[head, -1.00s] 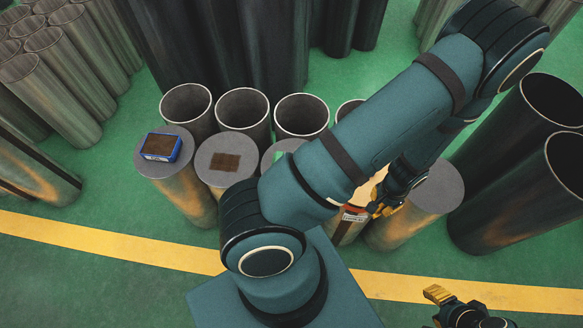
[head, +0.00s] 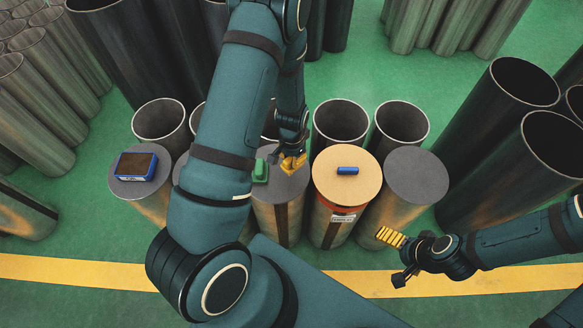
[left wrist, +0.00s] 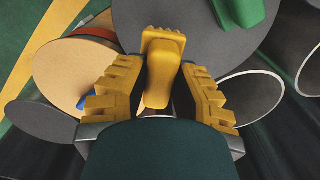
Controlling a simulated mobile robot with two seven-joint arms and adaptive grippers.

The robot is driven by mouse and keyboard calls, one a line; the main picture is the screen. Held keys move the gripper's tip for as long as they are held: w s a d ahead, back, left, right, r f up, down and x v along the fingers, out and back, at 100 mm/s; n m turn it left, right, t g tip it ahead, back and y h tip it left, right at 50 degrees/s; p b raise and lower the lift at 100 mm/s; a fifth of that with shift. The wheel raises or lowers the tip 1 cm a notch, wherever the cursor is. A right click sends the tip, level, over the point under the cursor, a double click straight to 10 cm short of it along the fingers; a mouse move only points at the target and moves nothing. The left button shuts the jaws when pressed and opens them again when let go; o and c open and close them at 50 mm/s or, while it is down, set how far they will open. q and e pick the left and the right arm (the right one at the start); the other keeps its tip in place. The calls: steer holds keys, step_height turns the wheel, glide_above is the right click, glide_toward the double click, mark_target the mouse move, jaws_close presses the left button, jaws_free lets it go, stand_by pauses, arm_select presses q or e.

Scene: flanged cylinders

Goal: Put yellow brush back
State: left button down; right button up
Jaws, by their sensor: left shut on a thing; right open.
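The yellow brush (left wrist: 163,65) is between the yellow fingers of my left gripper (left wrist: 162,98) in the left wrist view, with its broad end pointing away from the wrist. In the head view my left gripper (head: 292,163) is shut on it above the grey-topped middle cylinder (head: 285,191), just right of a green object (head: 260,172). There the brush is hard to tell from the fingers. My right gripper (head: 392,258) is open and empty, over the floor in front of the cylinders.
A blue block with a brown top (head: 136,166) lies on the left cylinder. A small blue cylinder (head: 347,170) lies on the tan-topped cylinder (head: 355,192). The grey-topped right cylinder (head: 417,176) is bare. Open pipes (head: 398,124) stand behind. My left arm hides part of the row.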

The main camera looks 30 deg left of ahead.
arm_select(q)
steer(key=shift+f+b, duration=0.5)
steer(key=shift+f, duration=1.7)
steer(key=shift+f, duration=0.1)
steer(key=c, duration=0.9)
jaws_free()
steer(key=shift+r, duration=0.4)
step_height(320, 180, up, 11)
steer(key=p, duration=0.3)
steer(key=s+d+f+n+h, duration=0.1)
steer(key=s+d, duration=0.2)
steer(key=d, duration=0.3)
steer(key=s+d+f+n+t+h, duration=0.1)
steer(key=s+d, duration=0.3)
steer(key=d, duration=0.1)
steer(key=s+d+f+n+h, duration=0.1)
steer(key=s+d+n+h, duration=0.1)
steer(key=d, duration=0.4)
steer(key=shift+s+d+f+t, duration=0.15)
steer(key=shift+s+d+f, duration=0.05)
steer(key=shift+s, duration=0.15)
steer(key=shift+s+d+f+t, duration=0.15)
steer(key=shift+s+f, duration=0.05)
steer(key=shift+s, duration=0.15)
